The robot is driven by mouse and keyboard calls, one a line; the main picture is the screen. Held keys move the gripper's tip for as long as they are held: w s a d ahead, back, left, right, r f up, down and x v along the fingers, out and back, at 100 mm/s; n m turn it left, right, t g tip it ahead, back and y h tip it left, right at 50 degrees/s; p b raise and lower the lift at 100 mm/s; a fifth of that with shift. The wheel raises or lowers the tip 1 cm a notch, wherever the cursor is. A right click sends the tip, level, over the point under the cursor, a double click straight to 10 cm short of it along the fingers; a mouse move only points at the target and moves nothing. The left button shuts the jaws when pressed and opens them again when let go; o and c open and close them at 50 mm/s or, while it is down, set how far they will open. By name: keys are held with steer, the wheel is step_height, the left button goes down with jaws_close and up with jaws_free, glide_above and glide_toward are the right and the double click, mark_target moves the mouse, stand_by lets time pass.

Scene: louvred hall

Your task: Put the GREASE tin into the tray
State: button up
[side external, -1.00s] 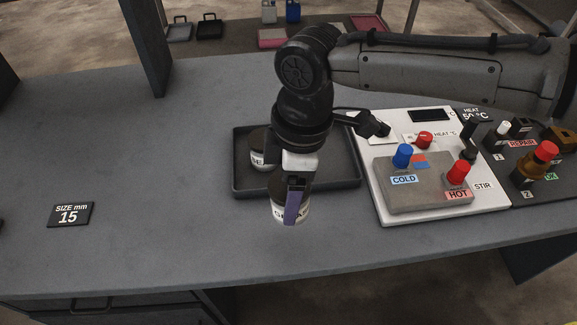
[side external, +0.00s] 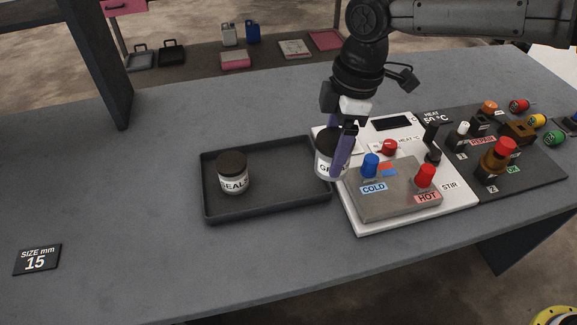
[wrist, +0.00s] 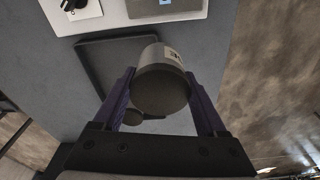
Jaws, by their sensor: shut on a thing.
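The GREASE tin (side external: 325,156) is a white-labelled tin with a dark lid; only the start of its label shows in the side view. My gripper (side external: 341,158) is shut on it, with purple fingers on either side. It holds the tin upright or nearly so, appearing above the tray's right edge and the white panel's left edge; the exact height is unclear. In the wrist view the tin (wrist: 161,88) sits between the fingers (wrist: 160,98). The dark tray (side external: 285,204) lies on the table, also partly visible in the wrist view (wrist: 98,62).
A tin labelled SEAL (side external: 232,174) stands in the tray's left part; the tray's middle and right are clear. Right of the tray is a white panel (side external: 358,226) with blue and red knobs. A SIZE mm 15 sign (side external: 37,259) lies on open table at left.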

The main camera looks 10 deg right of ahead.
steer(key=w+a+f, duration=0.1)
steer(key=w+f, duration=0.1)
steer(key=w+a+f, duration=0.4)
steer(key=f, duration=0.1)
steer(key=shift+w, duration=0.15)
steer(key=shift+w+a+f, duration=0.1)
steer(key=shift+f, duration=1.6)
steer(key=shift+f, duration=0.15)
steer(key=o, duration=1.5)
steer(key=r, duration=0.4)
steer(key=d+r, duration=0.1)
steer(key=r, duration=0.7)
steer(key=shift+d+r, duration=0.1)
steer(key=shift+d, duration=0.15)
